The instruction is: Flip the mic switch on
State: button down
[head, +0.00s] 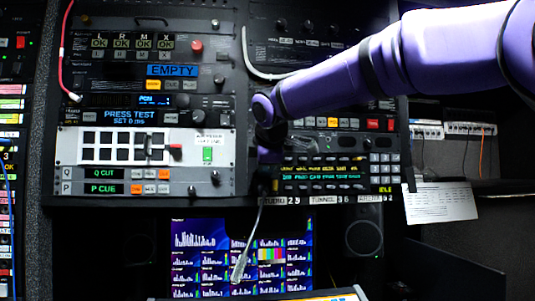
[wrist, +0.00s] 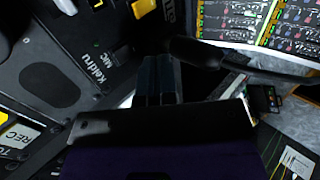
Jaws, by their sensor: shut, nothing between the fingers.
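My purple arm reaches in from the right in the head view. My dark gripper (head: 268,140) is in front of the panel, just right of the white switcher section. In the wrist view my gripper's two dark fingers (wrist: 157,80) lie side by side, shut and empty. A black panel with a small "MIC" label (wrist: 107,60) lies left of the fingers, apart from them. A small green light (wrist: 96,44) shows near the label. The mic switch itself is too dark to make out, so I cannot tell its position.
A dark gooseneck (wrist: 240,62) crosses right of my fingers in the wrist view. In the head view a thin silver-tipped stalk (head: 239,265) hangs before the lit monitor (head: 200,250). A paper sheet (head: 438,203) hangs at right. Knobs and buttons crowd the panel.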

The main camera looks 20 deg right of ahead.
aim_at(263, 179)
jog(key=shift+w+d+f, duration=0.1)
jog(key=shift+w+d, duration=0.1)
jog(key=shift+w, duration=0.75)
jog(key=shift+w+d+f, duration=0.1)
jog(key=shift+w+d, duration=0.1)
jog(key=shift+w, duration=0.75)
jog(key=shift+w, duration=0.15)
jog(key=shift+r, duration=0.1)
jog(key=shift+r, duration=0.8)
